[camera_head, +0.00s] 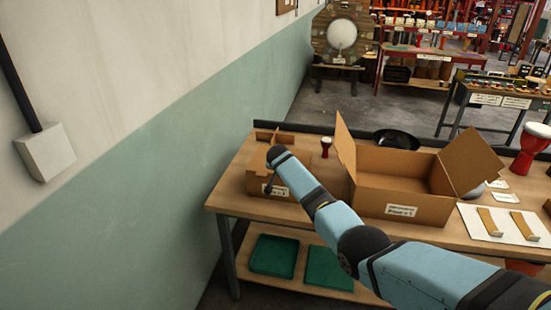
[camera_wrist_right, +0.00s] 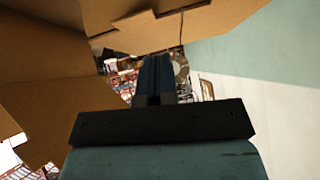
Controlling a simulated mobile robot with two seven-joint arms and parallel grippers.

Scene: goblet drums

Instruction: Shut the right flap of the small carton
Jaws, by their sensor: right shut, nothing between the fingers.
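The small carton (camera_head: 257,186) stands at the left end of the workbench, brown with a white label on its front. A cardboard piece sticks up at its back; my arm hides much of its right side, so I cannot tell how its right flap lies. My right gripper (camera_head: 268,188) is at the carton, a small dark shape below the wrist in the head view. In the wrist view its fingers (camera_wrist_right: 154,72) are shut and empty, with brown cardboard (camera_wrist_right: 45,50) at the left and above. Whether they touch it is unclear. My left gripper is not in view.
A larger open carton (camera_head: 405,210) with raised flaps stands right of the small one, near my arm. A small red drum (camera_head: 326,147) and a black pan (camera_head: 397,139) are behind. Green trays (camera_head: 274,255) lie on the lower shelf. A wall (camera_head: 150,200) is left.

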